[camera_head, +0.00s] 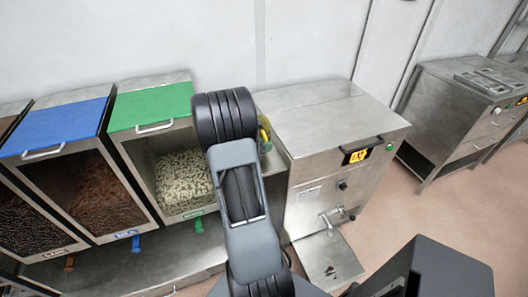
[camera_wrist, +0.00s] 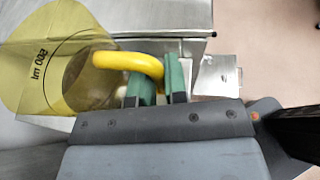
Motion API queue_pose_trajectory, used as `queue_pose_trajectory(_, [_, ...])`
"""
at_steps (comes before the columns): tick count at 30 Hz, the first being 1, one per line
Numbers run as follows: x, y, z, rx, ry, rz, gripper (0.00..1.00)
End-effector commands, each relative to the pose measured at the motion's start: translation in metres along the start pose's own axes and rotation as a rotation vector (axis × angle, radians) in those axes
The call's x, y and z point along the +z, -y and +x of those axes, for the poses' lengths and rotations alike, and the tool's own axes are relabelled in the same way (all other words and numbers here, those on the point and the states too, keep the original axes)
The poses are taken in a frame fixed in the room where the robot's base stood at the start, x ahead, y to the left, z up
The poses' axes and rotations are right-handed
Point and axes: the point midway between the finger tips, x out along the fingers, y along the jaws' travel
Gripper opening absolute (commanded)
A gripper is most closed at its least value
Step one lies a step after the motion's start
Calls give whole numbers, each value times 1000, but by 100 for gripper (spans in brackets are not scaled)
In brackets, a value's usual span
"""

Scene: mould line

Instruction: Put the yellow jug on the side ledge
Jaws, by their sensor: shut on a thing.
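The yellow jug (camera_wrist: 65,65) is see-through, with "500 ml" on its side, and fills the upper left of the wrist view. Its solid yellow handle (camera_wrist: 128,63) reaches to my gripper (camera_wrist: 160,82), whose green fingertips are shut on it.
The steel machine (camera_head: 330,110) with a lit display and tap stands right of my arm, a low tray (camera_head: 330,262) before it. Bins with blue (camera_head: 60,127) and green (camera_head: 152,105) lids stand left. A steel cabinet (camera_head: 450,120) is at far right, with open floor before it.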

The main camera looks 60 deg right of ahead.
Motion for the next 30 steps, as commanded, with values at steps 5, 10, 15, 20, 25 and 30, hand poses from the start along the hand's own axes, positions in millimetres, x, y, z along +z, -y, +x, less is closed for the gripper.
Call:
queue_pose_trajectory(5, [-4,-5,1,2,2,1,0])
queue_pose_trajectory(10, [-21,-9,8,0,1,-2,0])
queue_pose_trajectory(15, [-35,-9,14,2,2,0,0])
queue_pose_trajectory(20, [-37,-9,14,3,3,3,0])
queue_pose_trajectory(25, [-37,-9,14,2,2,3,0])
queue_pose_trajectory(30, [-41,-8,16,1,0,-1,15])
